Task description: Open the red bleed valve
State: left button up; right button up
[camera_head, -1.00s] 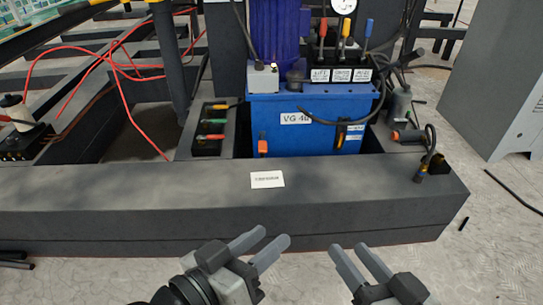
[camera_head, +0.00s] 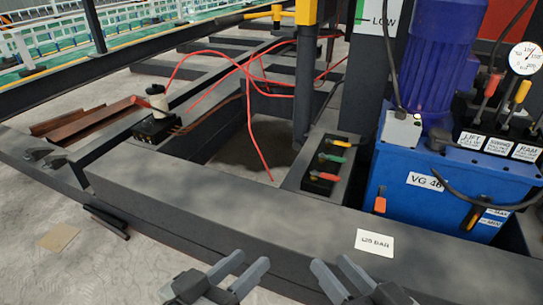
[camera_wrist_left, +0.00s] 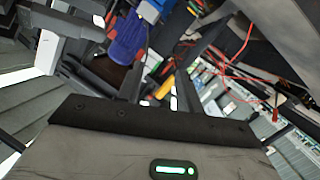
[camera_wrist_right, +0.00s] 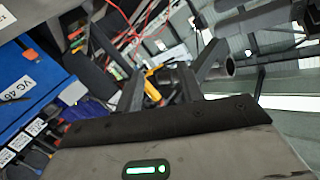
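A dark valve block (camera_head: 326,163) on the frame left of the blue tank carries yellow, green and red handles in a row. The red handle (camera_head: 323,176) is nearest me and lies roughly level across the block. My left gripper (camera_head: 246,262) is open and empty at the lower middle of the head view, in front of the dark beam. My right gripper (camera_head: 332,264) is open and empty to its right. Both are well apart from the valve block. In the right wrist view the open fingers (camera_wrist_right: 160,88) show with nothing between them.
The blue tank (camera_head: 400,180) marked VG 46 has an orange lever (camera_head: 380,204) on its front, with colored levers (camera_head: 519,92) and a gauge (camera_head: 526,58) above. Red hoses (camera_head: 255,105) run left of the valve block. A dark beam (camera_head: 230,205) crosses between me and the block.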

aim_at(337, 179)
jog(key=u, duration=0.35)
jog(key=i, duration=0.9)
jog(key=z, duration=0.05)
